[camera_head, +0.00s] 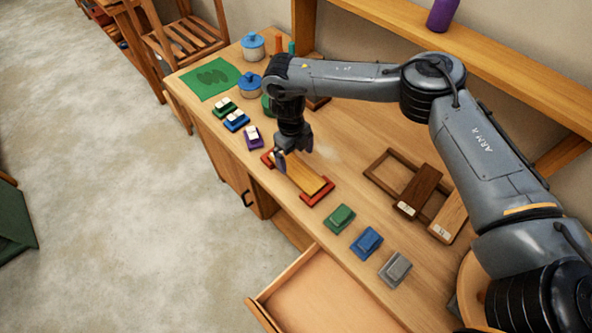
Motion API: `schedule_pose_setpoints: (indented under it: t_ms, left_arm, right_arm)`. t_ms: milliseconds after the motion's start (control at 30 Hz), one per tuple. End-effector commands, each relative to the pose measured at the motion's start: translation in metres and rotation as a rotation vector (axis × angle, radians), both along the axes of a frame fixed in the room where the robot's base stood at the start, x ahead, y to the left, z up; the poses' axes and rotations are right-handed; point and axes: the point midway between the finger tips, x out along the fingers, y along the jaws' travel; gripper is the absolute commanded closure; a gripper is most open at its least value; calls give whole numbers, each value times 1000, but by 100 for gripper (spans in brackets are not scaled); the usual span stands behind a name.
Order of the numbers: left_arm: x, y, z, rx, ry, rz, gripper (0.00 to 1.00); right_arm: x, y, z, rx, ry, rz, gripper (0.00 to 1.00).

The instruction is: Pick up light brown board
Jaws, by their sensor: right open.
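A light brown board (306,178) lies lengthwise between two red end pieces (318,192) on the wooden workbench. My right gripper (281,162) points down at the board's far left end, with its fingers open close over it. I cannot tell whether the fingers touch the board. A second light board (449,214) with a white label lies beside a dark brown board (420,190) on a wooden frame (381,167) to the right. My left gripper is not in view.
Green (340,218), blue (366,242) and grey (395,268) blocks sit along the front edge. An open drawer (262,298) juts out below. Small labelled blocks, a green mat (210,80) and blue-lidded pots (252,42) stand at the far left. A shelf (500,62) runs along the back.

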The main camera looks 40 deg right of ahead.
Motion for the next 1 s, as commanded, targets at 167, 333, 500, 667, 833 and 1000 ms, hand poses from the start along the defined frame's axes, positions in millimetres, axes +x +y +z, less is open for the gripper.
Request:
schedule_pose_setpoints:
  t_ms: [167,333,500,667,833,1000]
  left_arm:
    - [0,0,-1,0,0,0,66]
    - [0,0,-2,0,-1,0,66]
    - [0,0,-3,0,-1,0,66]
    - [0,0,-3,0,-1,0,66]
    - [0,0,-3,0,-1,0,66]
    - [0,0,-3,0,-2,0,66]
  right_arm:
    - [0,0,-12,-1,0,0,0]
    - [-1,-2,-34,-2,2,0,0]
    - [-2,-2,-52,-1,0,-1,0]
    - [-3,-2,-57,0,-1,-1,0]
    - [-3,-2,-57,0,-1,-1,0]
    - [-3,-2,-56,0,-1,-1,24]
